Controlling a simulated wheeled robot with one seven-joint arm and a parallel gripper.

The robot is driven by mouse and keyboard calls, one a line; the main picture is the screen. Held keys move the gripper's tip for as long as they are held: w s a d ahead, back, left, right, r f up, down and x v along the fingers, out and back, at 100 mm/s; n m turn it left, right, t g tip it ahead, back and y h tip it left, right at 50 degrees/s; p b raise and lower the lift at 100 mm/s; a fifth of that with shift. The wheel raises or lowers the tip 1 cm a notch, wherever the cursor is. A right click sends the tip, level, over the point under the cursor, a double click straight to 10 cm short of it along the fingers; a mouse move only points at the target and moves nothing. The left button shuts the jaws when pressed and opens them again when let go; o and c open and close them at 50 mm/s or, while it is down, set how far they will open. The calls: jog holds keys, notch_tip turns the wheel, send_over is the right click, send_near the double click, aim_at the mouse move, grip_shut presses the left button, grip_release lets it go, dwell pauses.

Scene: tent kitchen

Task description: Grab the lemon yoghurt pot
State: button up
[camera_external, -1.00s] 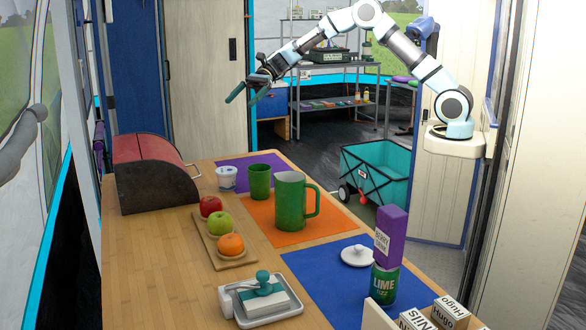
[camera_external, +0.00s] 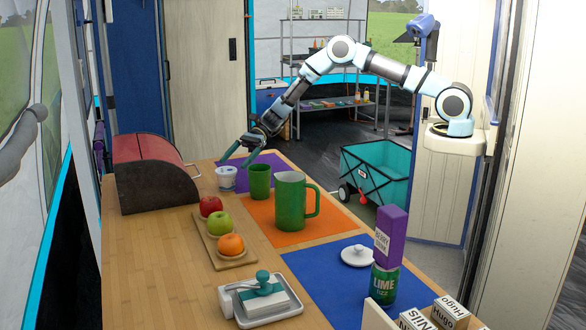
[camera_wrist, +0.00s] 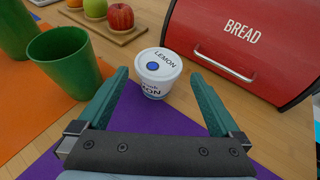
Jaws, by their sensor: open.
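The lemon yoghurt pot (camera_wrist: 158,72) is a small white tub with a lid marked LEMON and a blue dot. In the external view the pot (camera_external: 227,178) stands upright on the table by the purple mat, left of the green cup. My gripper (camera_external: 234,157) is above and close to the pot there. In the wrist view my gripper (camera_wrist: 160,95) is open, with its two teal fingers pointing toward the pot. The pot appears centred between the fingertips and a little beyond them. Nothing is held.
A green cup (camera_wrist: 64,62) stands close to the pot. The red bread bin (camera_wrist: 242,45) is on its other side. A fruit board (camera_external: 247,262), a green jug (camera_external: 290,205) and the purple mat (camera_wrist: 150,130) are nearby. Bare table lies between the pot and the bread bin.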

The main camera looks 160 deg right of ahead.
aim_at(225, 168)
jog(key=shift+p+x, duration=0.95)
jog(key=shift+x, duration=2.05)
jog(key=shift+a+f, duration=0.1)
jog(key=shift+f, duration=0.05)
jog(key=c, duration=1.1)
